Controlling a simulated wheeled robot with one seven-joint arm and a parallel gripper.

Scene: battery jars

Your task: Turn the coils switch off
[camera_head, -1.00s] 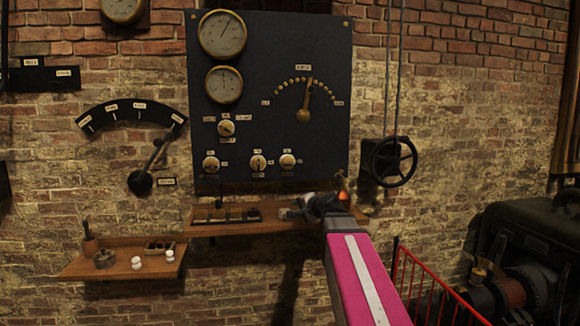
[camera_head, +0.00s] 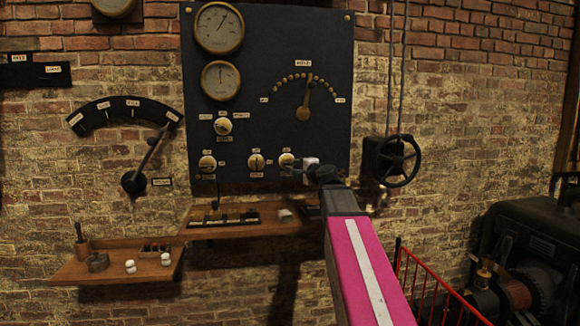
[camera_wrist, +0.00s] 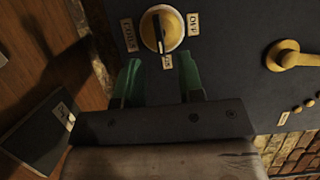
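A round brass switch knob (camera_wrist: 162,30) sits on the dark panel in the wrist view, with small white tags around it. Its pointer line points toward the tag (camera_wrist: 167,62) on the gripper side. In the head view this looks like the lower right knob (camera_head: 287,160). My gripper (camera_wrist: 160,78) is open, its two green fingers apart and short of the knob, nothing between them. In the head view my gripper (camera_head: 303,165) is just right of the knob.
A brass lever (camera_wrist: 290,57) is on the same panel (camera_head: 265,110). Two more knobs (camera_head: 256,162) (camera_head: 207,163) lie to the left. A wooden shelf (camera_head: 240,233) is below, and a black handwheel (camera_head: 398,160) stands to the right.

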